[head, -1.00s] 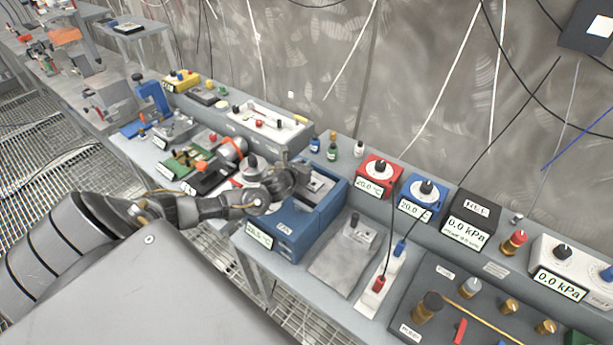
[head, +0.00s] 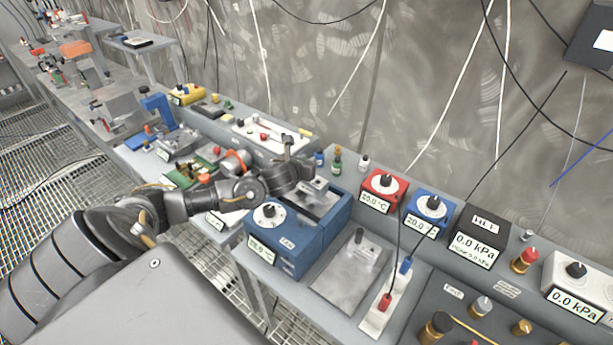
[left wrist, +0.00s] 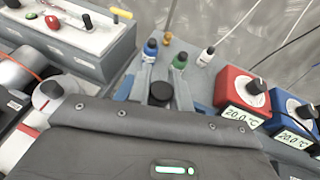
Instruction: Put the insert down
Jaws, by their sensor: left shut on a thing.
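My left gripper (head: 300,163) is over the back of the blue bench unit (head: 326,217), which has a white dial and a display on its front part. In the left wrist view, the two grey fingers of the left gripper (left wrist: 161,84) close on a dark round-topped piece (left wrist: 160,93), which I take to be the insert. Its lower part is hidden by the gripper body. Whether it touches the unit below I cannot tell. A grey plate (head: 335,277) with a small upright piece (head: 358,250) lies right of the blue unit. My right gripper is out of view.
Small bottles (head: 337,162) stand behind the gripper, close to it. A red dial box (head: 383,190) and a blue dial box (head: 430,211) stand to the right. A white panel box (head: 268,137) is behind left. The grey plate has bare room on it.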

